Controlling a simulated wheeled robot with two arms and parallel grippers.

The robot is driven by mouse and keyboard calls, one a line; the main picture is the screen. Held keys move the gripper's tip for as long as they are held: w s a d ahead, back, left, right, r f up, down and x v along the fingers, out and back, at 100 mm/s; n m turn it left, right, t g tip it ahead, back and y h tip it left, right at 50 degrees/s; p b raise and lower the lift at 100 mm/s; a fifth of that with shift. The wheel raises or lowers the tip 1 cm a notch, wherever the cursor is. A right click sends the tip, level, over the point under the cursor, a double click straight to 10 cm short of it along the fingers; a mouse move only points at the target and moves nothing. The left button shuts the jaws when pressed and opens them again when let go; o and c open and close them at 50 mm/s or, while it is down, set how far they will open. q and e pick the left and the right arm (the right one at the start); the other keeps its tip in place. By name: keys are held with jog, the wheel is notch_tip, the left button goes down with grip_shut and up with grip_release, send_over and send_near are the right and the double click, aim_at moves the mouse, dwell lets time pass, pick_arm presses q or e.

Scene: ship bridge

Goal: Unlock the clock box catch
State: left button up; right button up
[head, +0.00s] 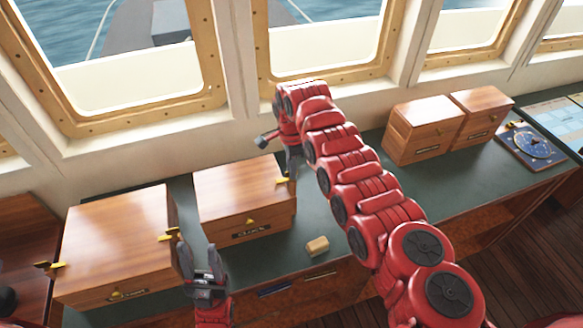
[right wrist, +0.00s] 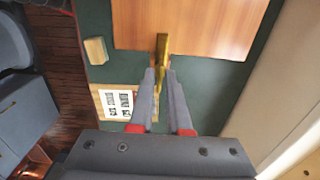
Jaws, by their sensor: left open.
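The clock box (head: 235,185) is a wooden box marked "Clock" on its front, standing in the middle of the green counter. It has a brass piece on its front and a brass catch (head: 283,181) on its right side. My right gripper (head: 293,172) reaches down at that right side. In the right wrist view, the brass catch (right wrist: 161,48) sticks out from the box, its near end between the fingertips, which look closed on it. My left gripper (head: 198,250) is open and empty, fingers up, in front of the gap between the clock box and the left box.
A larger wooden box (head: 115,240) with brass catches on both sides stands at left. Two more boxes (head: 425,125) and a blue chart instrument (head: 530,146) are at right. Windows line the back.

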grip_shut()
